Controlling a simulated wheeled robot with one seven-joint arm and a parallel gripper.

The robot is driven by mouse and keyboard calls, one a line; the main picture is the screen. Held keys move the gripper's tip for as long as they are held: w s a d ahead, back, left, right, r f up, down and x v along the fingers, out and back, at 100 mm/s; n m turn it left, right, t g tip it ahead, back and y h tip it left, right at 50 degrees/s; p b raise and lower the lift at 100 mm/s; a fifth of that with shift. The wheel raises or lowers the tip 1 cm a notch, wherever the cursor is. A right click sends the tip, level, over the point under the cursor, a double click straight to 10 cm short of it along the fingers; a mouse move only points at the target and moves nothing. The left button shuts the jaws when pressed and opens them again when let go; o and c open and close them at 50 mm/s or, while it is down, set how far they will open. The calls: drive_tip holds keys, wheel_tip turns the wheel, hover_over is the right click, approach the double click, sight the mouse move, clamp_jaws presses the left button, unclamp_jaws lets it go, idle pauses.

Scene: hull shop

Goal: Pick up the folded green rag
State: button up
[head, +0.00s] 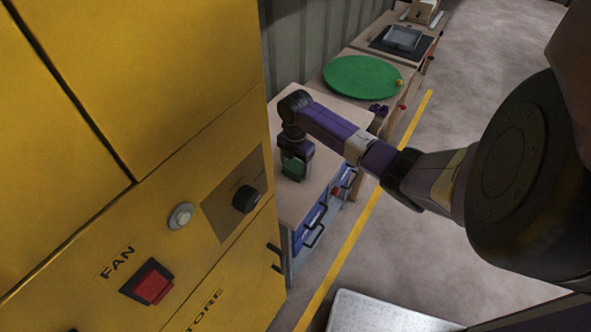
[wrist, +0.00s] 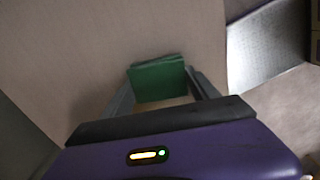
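The folded green rag (wrist: 159,81) is between the two fingertips of my gripper (wrist: 160,84) in the wrist view. The fingers lie against its left and right edges, with no clear gap at the tips, so my gripper looks shut on it. In the head view the rag (head: 292,167) shows as a small dark green patch at my gripper (head: 296,170), over the near wooden bench top (head: 291,207). My gripper points down and partly covers the rag. I cannot tell whether the rag still touches the bench.
A yellow cabinet (head: 180,150) with a red FAN switch (head: 153,284) stands close on the left. Beyond the near bench, another bench holds a round green disc (head: 362,77), and a grey tray (head: 402,38) lies farther back. The floor (head: 480,90) right of the yellow line is open.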

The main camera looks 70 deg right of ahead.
sight(296, 167)
drive_tip(key=c, duration=0.3)
wheel_tip(296, 167, up, 20)
idle(0.5)
drive_tip(key=o, duration=0.7)
drive_tip(key=c, duration=0.5)
drive_tip(key=shift+c, duration=0.2)
